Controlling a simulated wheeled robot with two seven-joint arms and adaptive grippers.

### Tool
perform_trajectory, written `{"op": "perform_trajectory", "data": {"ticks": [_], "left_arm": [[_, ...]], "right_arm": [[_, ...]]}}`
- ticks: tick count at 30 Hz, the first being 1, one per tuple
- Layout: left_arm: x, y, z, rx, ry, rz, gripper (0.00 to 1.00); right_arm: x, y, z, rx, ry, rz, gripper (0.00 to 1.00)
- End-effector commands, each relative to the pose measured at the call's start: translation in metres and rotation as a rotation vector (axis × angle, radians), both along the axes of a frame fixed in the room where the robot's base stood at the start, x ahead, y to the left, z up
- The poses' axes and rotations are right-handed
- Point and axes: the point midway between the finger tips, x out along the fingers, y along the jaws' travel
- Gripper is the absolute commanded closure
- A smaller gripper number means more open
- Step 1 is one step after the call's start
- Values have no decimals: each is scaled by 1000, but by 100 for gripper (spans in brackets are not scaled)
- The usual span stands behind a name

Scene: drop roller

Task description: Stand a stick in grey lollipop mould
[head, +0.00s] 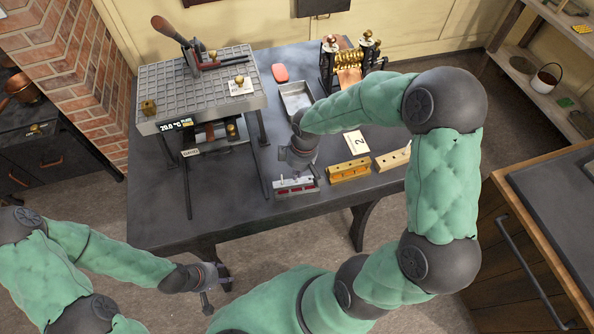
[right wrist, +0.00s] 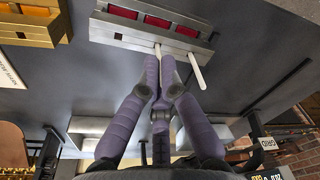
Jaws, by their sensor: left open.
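The grey lollipop mould (head: 296,188) with red-filled cavities lies near the table's front edge. It also shows at the top of the right wrist view (right wrist: 150,28). My right gripper (right wrist: 160,60) is just over the mould with its fingertips close together on a thin white stick (right wrist: 157,49), whose far end meets the mould; how deep it sits cannot be told. A second white stick (right wrist: 197,73) projects from the mould beside the right finger, clear of the gripper. My left gripper (head: 213,290) is open and empty, low in front of the table.
A brass-coloured mould (head: 349,172) and a light wooden block (head: 392,160) lie right of the grey mould. A metal tray (head: 296,98) and a number card (head: 356,143) lie behind. A roller machine (head: 348,66) stands at the back; a raised rack (head: 200,90) stands left.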

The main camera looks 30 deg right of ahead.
Motion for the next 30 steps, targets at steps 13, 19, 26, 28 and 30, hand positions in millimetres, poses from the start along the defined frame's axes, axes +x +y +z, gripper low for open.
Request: {"op": "perform_trajectory", "data": {"ticks": [13, 19, 26, 28, 30], "left_arm": [[0, 0, -4, 0, 0, 0, 52], [0, 0, -4, 0, 0, 0, 52], [0, 0, -4, 0, 0, 0, 52], [0, 0, -4, 0, 0, 0, 52], [0, 0, -4, 0, 0, 0, 52]], "right_arm": [[0, 0, -5, 0, 0, 0, 67], [0, 0, -5, 0, 0, 0, 58], [0, 0, -5, 0, 0, 0, 51], [0, 0, -5, 0, 0, 0, 51], [0, 0, -5, 0, 0, 0, 51]]}}
